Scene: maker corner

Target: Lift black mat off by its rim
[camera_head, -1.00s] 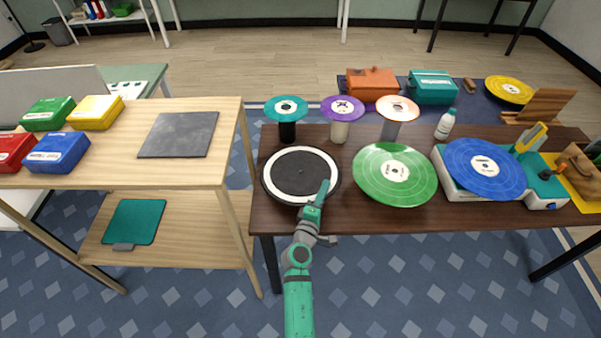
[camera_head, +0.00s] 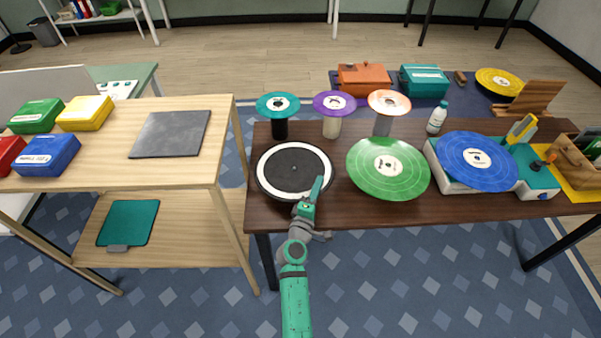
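The black mat (camera_head: 284,161) is a round dark disc with a broad white ring near its edge and a small light centre. It lies flat towards the left end of the dark wooden table. My gripper (camera_head: 318,187) is at the mat's near right rim, with a teal finger reaching over the white ring. I cannot tell whether it touches the rim or whether the fingers are apart. My gripper hides a small part of the rim.
A green disc (camera_head: 388,175) lies close right of the mat. A blue disc (camera_head: 476,162) sits on a white and teal device further right. Teal (camera_head: 277,103), purple (camera_head: 335,102) and orange (camera_head: 389,102) discs stand on cylinders behind. A gap separates the light wooden table (camera_head: 195,172) at left.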

